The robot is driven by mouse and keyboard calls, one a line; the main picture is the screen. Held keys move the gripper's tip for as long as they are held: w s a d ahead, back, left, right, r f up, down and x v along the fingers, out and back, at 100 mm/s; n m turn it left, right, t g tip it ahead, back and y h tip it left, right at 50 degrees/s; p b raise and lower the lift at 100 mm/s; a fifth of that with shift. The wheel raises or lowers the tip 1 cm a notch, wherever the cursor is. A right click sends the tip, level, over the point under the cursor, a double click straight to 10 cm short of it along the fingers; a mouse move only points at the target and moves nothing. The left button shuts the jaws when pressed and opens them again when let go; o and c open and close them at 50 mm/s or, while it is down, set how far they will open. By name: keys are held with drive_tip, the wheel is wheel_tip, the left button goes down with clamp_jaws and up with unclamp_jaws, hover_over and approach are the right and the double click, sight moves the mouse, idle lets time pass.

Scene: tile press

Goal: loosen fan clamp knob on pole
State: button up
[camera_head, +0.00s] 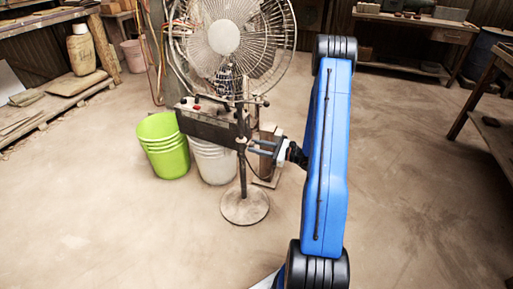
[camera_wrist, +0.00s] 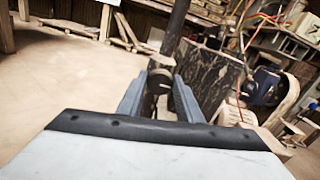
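The fan (camera_head: 224,38) stands on a thin dark pole (camera_head: 243,172) with a round base (camera_head: 245,206). My gripper (camera_head: 250,147) reaches in from the right at the pole, below the fan head. Its two grey fingers are apart, one above the other in the head view. In the wrist view, a small dark and tan round part, seemingly the clamp knob (camera_wrist: 157,84), sits between the fingertips of my gripper (camera_wrist: 161,78). Whether the fingers touch it is not clear. The pole (camera_wrist: 176,25) rises just behind it. The knob is too small to make out in the head view.
A dark box (camera_head: 208,124) is mounted at the pole, left of my gripper; its side also shows in the wrist view (camera_wrist: 210,75). A green bucket (camera_head: 163,147) and a white bucket (camera_head: 213,163) stand behind. Wooden benches line the walls. The floor at front and right is clear.

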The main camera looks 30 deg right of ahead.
drive_tip(key=shift+n, duration=0.3)
drive_tip(key=n, duration=2.3)
drive_tip(key=shift+s+f, duration=0.1)
drive_tip(key=shift+f, duration=0.15)
drive_tip(key=shift+n, duration=0.3)
drive_tip(key=o, duration=1)
drive_tip(key=shift+o, duration=0.2)
